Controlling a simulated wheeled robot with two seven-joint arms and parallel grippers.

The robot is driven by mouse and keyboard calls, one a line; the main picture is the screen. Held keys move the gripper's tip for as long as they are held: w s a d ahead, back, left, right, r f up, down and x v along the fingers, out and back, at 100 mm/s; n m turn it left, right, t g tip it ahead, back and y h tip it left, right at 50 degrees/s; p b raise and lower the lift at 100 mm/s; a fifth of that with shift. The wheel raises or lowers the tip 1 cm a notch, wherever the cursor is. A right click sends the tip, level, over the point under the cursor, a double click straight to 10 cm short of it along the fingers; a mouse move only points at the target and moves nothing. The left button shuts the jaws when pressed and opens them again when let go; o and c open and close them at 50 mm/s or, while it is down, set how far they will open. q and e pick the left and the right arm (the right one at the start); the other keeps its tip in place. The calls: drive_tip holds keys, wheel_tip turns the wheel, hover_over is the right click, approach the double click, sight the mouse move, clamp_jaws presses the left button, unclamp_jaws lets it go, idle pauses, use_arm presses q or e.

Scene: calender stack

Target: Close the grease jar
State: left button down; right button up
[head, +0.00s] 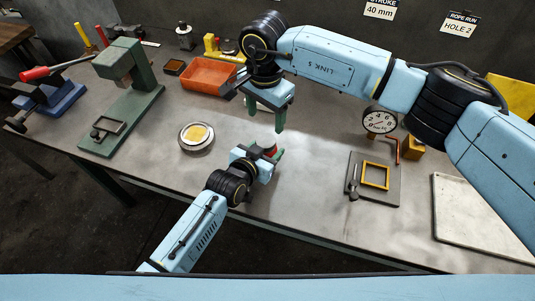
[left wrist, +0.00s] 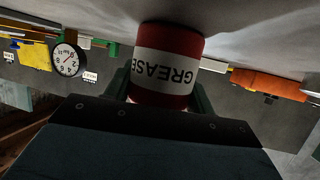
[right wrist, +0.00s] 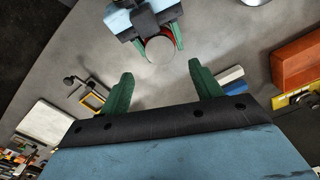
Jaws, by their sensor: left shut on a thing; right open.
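The grease jar (left wrist: 168,62) is red with a white GREASE label, upside down in the left wrist view. My left gripper (head: 268,154) is shut around its side at the table; the jar (head: 271,148) is mostly hidden in the head view. In the right wrist view the left gripper (right wrist: 158,42) holds the jar, whose top (right wrist: 160,50) is a plain pale grey disc. I cannot tell whether that is a lid. My right gripper (head: 265,118) is open and empty above and behind the jar; its fingers (right wrist: 163,86) also show in the right wrist view.
A round metal dish (head: 183,144) with a yellow centre lies left of the jar. An orange tray (head: 208,76) stands behind. A green press (head: 130,95) is at left. A dial gauge (head: 380,120) and a plate with a yellow frame (head: 375,176) are at right. The table between is clear.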

sight(266, 141)
drive_tip(key=shift+f, duration=4.05)
drive_tip(key=c, duration=1)
drive_tip(key=m, duration=0.6)
drive_tip(key=o, duration=1.1)
drive_tip(key=shift+s, duration=0.1)
